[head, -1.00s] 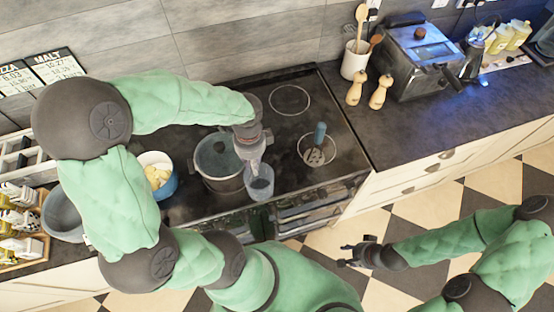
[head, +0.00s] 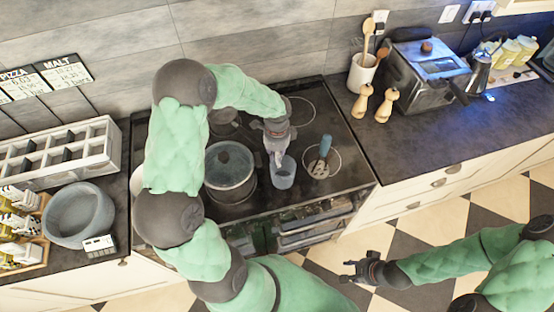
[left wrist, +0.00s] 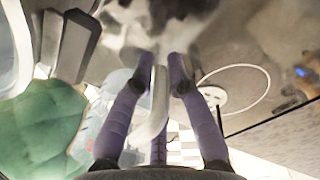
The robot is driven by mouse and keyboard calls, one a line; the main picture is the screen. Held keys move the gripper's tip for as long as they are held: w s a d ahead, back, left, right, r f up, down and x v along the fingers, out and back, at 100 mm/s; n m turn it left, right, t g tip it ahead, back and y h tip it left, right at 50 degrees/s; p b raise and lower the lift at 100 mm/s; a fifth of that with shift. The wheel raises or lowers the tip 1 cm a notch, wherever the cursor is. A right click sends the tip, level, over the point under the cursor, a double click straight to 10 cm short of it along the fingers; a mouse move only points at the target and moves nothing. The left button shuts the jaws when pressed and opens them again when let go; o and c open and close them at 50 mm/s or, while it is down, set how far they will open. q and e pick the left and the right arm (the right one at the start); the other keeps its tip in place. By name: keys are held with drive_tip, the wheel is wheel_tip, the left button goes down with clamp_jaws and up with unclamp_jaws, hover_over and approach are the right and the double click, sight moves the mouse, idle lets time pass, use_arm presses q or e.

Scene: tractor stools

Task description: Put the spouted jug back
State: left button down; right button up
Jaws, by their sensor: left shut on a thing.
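The spouted jug, a small grey-blue vessel (head: 283,173), is at the hob just right of the large pot (head: 229,185). My left gripper (head: 277,152) is above it, shut on its handle. In the left wrist view, the purple fingers (left wrist: 157,105) close around a pale curved handle (left wrist: 159,92); the jug's body is blurred there. I cannot tell whether the jug touches the hob. Its spout is not clear. My right gripper (head: 354,271) is open and empty over the floor, in front of the drawers.
A utensil crock (head: 362,72), two wooden mills (head: 386,106) and a grey machine (head: 425,75) stand on the right counter. A rack (head: 60,155) and grey bowl (head: 78,215) are left.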

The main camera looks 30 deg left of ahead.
use_arm(q)
drive_tip(key=shift+w+f, duration=0.25)
drive_tip(key=shift+f, duration=1.6)
drive_tip(key=shift+f+b, duration=0.2)
drive_tip(key=shift+b, duration=0.15)
drive_tip(key=c, duration=1.2)
unclamp_jaws()
drive_tip(key=shift+r, duration=0.1)
